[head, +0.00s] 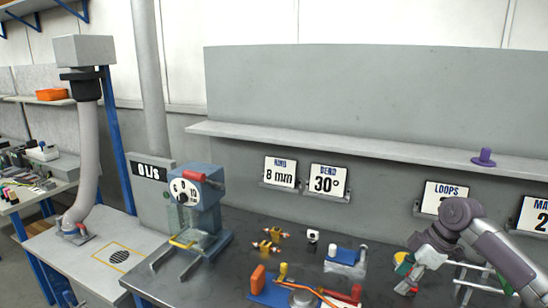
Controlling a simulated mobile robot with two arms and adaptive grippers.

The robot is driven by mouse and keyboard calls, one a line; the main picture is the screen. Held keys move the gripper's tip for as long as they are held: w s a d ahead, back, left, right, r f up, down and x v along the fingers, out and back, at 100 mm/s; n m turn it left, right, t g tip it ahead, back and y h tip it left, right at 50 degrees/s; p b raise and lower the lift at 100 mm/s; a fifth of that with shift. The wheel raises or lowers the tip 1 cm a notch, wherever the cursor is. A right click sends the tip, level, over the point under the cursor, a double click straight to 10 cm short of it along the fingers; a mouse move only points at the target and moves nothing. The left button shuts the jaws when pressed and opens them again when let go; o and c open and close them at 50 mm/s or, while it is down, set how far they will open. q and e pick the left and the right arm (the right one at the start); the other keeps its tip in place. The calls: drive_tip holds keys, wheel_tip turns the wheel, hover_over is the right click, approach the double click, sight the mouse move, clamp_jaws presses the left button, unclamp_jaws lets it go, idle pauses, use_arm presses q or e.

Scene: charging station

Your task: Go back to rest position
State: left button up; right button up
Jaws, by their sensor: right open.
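My right arm comes in from the lower right. Its gripper (411,279) is open and points down over the right part of the dark workbench (228,288). Nothing is seen held between its fingers. It is close to a yellow and green round item (402,262), which it partly overlaps in the picture; I cannot tell whether they touch. My left gripper is not in view.
A blue machine with a dial (193,200) stands at the bench's left. Orange, blue and brass-coloured parts (270,286) lie mid-bench. A metal rack (466,284) is right of the gripper. A grey shelf (340,144) with a purple piece (483,157) runs behind, above sign cards (328,180).

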drive_tip(key=s+a+f+m, duration=0.2)
drive_tip(key=s+a+f, duration=1.5)
drive_tip(key=s+f, duration=0.15)
drive_tip(key=s+d+m+t+h, duration=0.1)
drive_tip(key=s+d+m, duration=0.15)
drive_tip(key=s, duration=0.35)
drive_tip(key=s+d+r+m+h, duration=0.1)
drive_tip(key=s+d+m+h, duration=0.1)
drive_tip(key=s+m, duration=0.25)
drive_tip(key=s+d+m+t+h, duration=0.1)
drive_tip(key=s+d+m, duration=0.15)
drive_tip(key=s, duration=0.45)
wheel_tip(320, 180, down, 33)
drive_tip(key=s+g+b, duration=0.1)
drive_tip(key=g+b, duration=0.1)
drive_tip(key=b, duration=0.4)
use_arm(q)
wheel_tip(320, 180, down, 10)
drive_tip(key=b, duration=0.4)
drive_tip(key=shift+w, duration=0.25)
use_arm(e)
drive_tip(key=s+d+f, duration=0.2)
drive_tip(key=s+f, duration=1.4)
drive_tip(key=f, duration=0.3)
drive_tip(key=shift+s+d+g, duration=0.15)
drive_tip(key=shift+d+g, duration=0.05)
drive_tip(key=shift+g, duration=0.2)
